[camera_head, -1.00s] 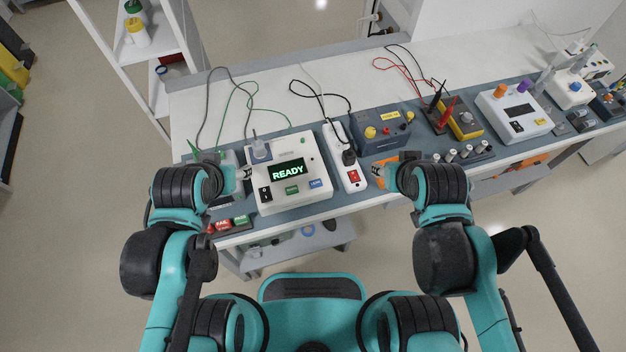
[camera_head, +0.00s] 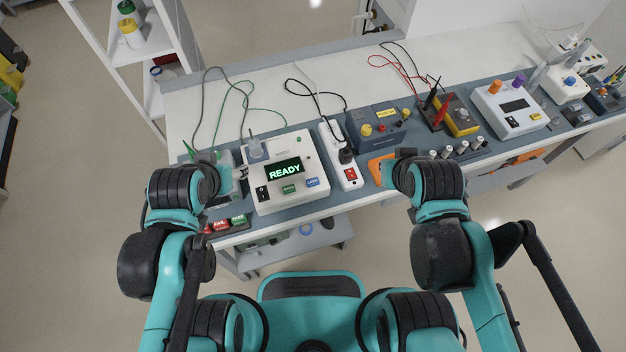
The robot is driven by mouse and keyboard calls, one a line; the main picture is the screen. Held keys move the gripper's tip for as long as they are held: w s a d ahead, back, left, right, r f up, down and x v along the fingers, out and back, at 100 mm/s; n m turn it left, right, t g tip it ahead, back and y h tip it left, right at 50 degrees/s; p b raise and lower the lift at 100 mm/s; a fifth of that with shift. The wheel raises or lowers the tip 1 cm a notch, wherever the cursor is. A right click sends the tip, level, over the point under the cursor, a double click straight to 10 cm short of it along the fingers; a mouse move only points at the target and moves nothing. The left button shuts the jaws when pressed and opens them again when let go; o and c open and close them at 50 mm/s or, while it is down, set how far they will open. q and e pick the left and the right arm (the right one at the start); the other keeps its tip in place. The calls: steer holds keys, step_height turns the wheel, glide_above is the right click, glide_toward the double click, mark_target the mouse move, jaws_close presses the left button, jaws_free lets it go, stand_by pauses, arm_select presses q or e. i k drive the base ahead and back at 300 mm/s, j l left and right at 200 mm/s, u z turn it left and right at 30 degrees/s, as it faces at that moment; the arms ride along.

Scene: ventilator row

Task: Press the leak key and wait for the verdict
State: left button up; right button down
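The white tester (camera_head: 297,145) stands on the blue-grey mat of the bench. Its dark screen (camera_head: 284,170) reads READY in green. Below the screen are a black rocker switch (camera_head: 262,194), a green key (camera_head: 289,189) and a blue key (camera_head: 312,182); the blue key's lettering is small and looks like LEAK. My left gripper (camera_head: 240,173) is at the tester's left edge, apart from the blue key; its fingers are mostly hidden by my wrist. My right gripper (camera_head: 388,170) is right of the power strip by an orange object; its fingers are too hidden to judge.
A white power strip (camera_head: 329,143) with a red switch stands right of the tester. Red and green labelled blocks (camera_head: 221,225) lie at the bench's front left. A blue-grey box (camera_head: 365,129), yellow meter (camera_head: 460,122) and other devices stand farther right. Loose cables cross the back.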

mark_target(314, 181)
steer(key=k+j+z, duration=0.25)
steer(key=j, duration=0.25)
steer(key=k+j+z, duration=0.2)
steer(key=k+j, duration=0.2)
steer(key=j+z, duration=0.25)
steer(key=j, duration=0.65)
